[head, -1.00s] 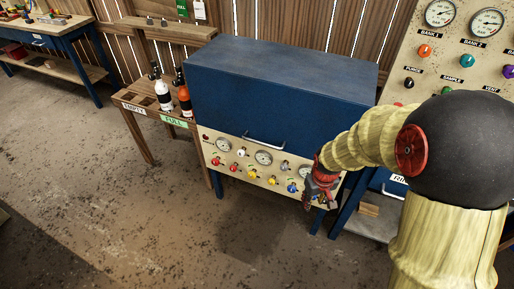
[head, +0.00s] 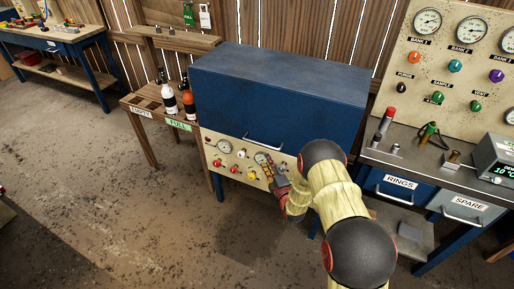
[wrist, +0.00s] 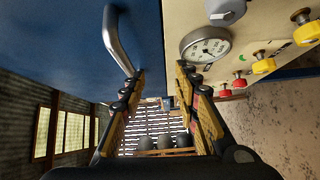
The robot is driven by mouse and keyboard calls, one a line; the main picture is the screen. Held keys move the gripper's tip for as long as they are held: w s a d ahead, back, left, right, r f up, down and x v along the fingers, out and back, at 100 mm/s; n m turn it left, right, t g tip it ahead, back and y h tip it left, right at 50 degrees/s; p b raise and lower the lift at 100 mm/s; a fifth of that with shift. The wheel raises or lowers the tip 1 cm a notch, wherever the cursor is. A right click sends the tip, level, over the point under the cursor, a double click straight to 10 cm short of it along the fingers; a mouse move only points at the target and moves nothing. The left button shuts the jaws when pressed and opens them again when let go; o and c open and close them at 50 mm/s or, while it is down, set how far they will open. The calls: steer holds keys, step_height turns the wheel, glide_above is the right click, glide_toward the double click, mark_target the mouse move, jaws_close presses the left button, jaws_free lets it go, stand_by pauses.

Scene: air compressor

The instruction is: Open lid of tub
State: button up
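The tub is a blue box with a closed blue lid (head: 280,95) above a cream front panel (head: 209,152). A silver bar handle (head: 262,147) runs along the lid's lower front edge; it also shows at upper left in the wrist view (wrist: 117,42). My gripper (head: 264,164) is in front of the panel, just below the handle. In the wrist view my gripper (wrist: 159,78) has its fingers apart with nothing between them. The left fingertip is close to the near end of the handle; I cannot tell whether they touch. My arm hides the panel's right part.
The panel carries gauges (wrist: 205,45) and coloured knobs (wrist: 308,32) close to my fingers. A wooden rack with bottles (head: 188,102) stands at the left. A gauge bench with drawers (head: 400,183) stands at the right. The floor in front is clear.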

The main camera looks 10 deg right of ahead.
mark_target(261, 145)
steer(key=shift+w+a+r+n+t+y+b, duration=0.1)
steer(key=shift+w+a+r+n+t+b, duration=0.3)
steer(key=shift+w+r, duration=0.65)
steer(key=shift+w+a+r+n+t+y+b, duration=0.15)
steer(key=shift+w+r+n+b, duration=0.35)
steer(key=shift+w, duration=0.9)
steer(key=shift+w+a+r+n+t+y+b, duration=0.1)
steer(key=shift+w+a+r+n+t+b, duration=0.25)
steer(key=shift+w+r, duration=0.75)
steer(key=shift+w+d+f, duration=0.1)
steer(key=shift+d+f, duration=0.05)
steer(key=c, duration=0.3)
jaws_close()
